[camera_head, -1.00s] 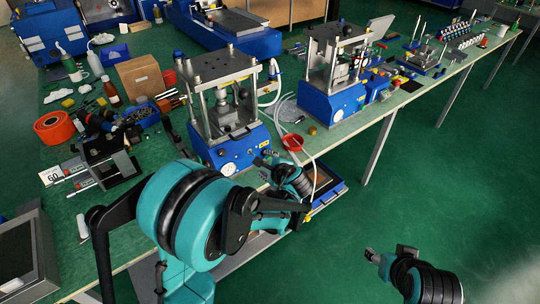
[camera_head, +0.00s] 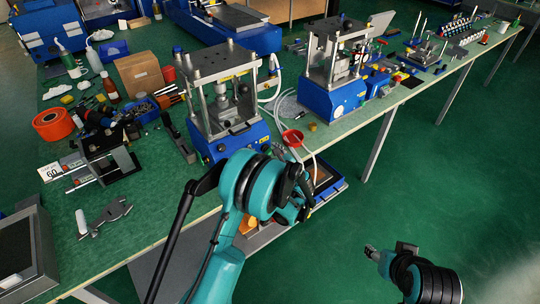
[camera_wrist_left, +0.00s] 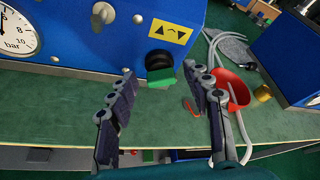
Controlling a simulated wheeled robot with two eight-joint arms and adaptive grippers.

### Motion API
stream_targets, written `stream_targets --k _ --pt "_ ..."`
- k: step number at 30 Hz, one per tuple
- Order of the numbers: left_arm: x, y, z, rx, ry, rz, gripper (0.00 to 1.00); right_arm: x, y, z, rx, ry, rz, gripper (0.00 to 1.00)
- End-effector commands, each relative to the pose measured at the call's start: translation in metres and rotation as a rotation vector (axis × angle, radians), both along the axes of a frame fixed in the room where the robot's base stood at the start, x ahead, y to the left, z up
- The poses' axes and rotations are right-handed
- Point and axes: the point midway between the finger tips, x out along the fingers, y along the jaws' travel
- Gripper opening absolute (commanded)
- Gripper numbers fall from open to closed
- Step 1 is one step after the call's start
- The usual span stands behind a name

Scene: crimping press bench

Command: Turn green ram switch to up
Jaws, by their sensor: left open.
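The green ram switch (camera_wrist_left: 162,78) is on the front of a blue press base (camera_wrist_left: 90,38) in the left wrist view. Its green lever hangs below a black round mount, under a yellow label with arrows (camera_wrist_left: 170,32). My left gripper (camera_wrist_left: 159,73) is open, with one finger on each side of the switch in this view. I see no clear contact. In the head view the press (camera_head: 228,140) stands near the table's front edge; my left arm covers part of its front, and the switch cannot be made out there. My right gripper (camera_head: 371,253) is low at the right, away from the table.
A red funnel-like cup (camera_wrist_left: 232,88) with pale tubes is just right of my left gripper. A brass-coloured knob (camera_wrist_left: 262,92) lies beyond it. A second blue press (camera_head: 335,98) stands to the right. A pressure gauge (camera_wrist_left: 14,34) is at the left of the base.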

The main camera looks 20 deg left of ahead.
Motion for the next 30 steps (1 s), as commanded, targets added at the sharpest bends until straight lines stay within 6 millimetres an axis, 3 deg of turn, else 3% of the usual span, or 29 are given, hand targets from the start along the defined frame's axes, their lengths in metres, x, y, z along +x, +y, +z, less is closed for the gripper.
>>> stream_targets --k 10,15,16,30 --pt "0.0039 0.0030 -0.0012 -0.001 0.000 -0.001 0.47 0.0000 0.0000 -0.0011 0.000 0.000 0.000 0.51" --pt "0.0038 0.0030 -0.0012 -0.001 0.000 0.000 0.03 0.0000 0.0000 -0.0011 0.000 0.000 0.000 0.51" --pt "0.0038 0.0030 -0.0012 -0.001 0.000 0.000 0.00 0.0000 0.0000 -0.0011 0.000 0.000 0.000 0.51" --pt "0.0026 0.0040 -0.0036 -0.056 -0.070 0.000 0.00 0.0000 0.0000 -0.0100 0.000 0.000 0.000 0.51"
